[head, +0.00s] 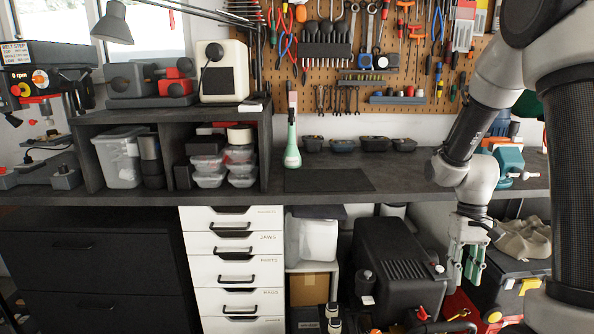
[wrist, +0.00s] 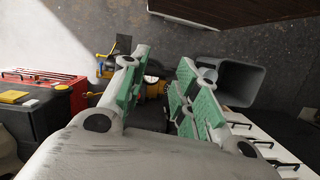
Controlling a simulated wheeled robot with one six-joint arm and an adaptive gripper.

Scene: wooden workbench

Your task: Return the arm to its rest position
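My arm hangs folded at the right of the head view. My gripper (head: 465,276) points down in front of the bench's right part, below the level of the top. In the wrist view my gripper (wrist: 164,70) shows green-padded fingers spread apart, with a clear gap and nothing held between them. The floor and some blurred yellow and dark items show beyond the fingers.
The dark bench top (head: 400,178) has a bare mat (head: 328,180) in the middle. A black machine (head: 395,265) and white drawers (head: 232,275) are below. A grey bin (wrist: 242,82) stands on the floor.

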